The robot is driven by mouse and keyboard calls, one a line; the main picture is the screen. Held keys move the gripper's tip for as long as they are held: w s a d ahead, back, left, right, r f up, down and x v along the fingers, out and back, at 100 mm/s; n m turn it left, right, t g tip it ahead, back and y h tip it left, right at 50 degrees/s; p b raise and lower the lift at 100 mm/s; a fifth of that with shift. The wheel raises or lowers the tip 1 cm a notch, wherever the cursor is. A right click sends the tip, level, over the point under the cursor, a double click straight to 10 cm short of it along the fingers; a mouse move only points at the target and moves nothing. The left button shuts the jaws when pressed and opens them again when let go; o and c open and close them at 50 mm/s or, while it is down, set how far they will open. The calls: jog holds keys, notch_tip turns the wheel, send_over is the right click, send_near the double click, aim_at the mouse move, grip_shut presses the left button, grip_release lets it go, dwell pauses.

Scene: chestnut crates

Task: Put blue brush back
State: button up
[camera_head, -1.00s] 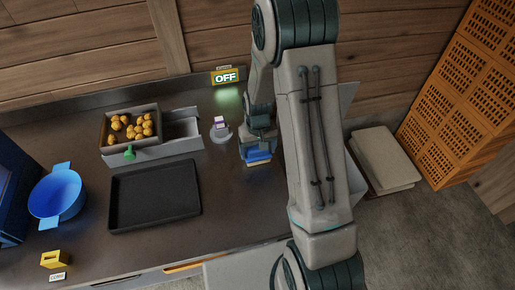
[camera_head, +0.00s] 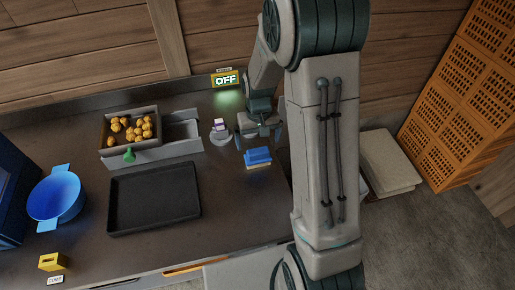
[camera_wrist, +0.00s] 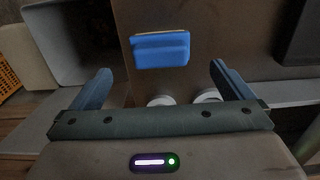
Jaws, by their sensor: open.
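The blue brush (camera_head: 257,156) lies on the dark counter, right of the black tray, with a pale tan edge showing along its lower side. It also shows in the wrist view (camera_wrist: 161,50), ahead of the fingers and apart from them. My gripper (camera_head: 257,134) is open and empty, a little behind the brush in the head view. In the wrist view my gripper (camera_wrist: 158,82) has its two blue-grey fingers spread wide with the brush beyond the gap.
A black tray (camera_head: 154,228), a crate of chestnuts (camera_head: 105,138), a blue pot (camera_head: 55,197) and a yellow block (camera_head: 52,262) stand on the counter (camera_head: 230,215). A lit OFF sign (camera_head: 226,79) is at the back. Orange crates (camera_head: 455,120) are stacked at right.

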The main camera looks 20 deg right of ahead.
aim_at(258, 151)
jog(key=s+r+t, duration=0.2)
jog(key=s+r, duration=0.6)
jog(key=r, duration=0.6)
jog(key=s+r+t, duration=0.1)
jog(key=s+r, duration=0.2)
jog(key=s, duration=0.8)
jog(key=shift+r, duration=0.35)
jog(key=shift+a, duration=0.1)
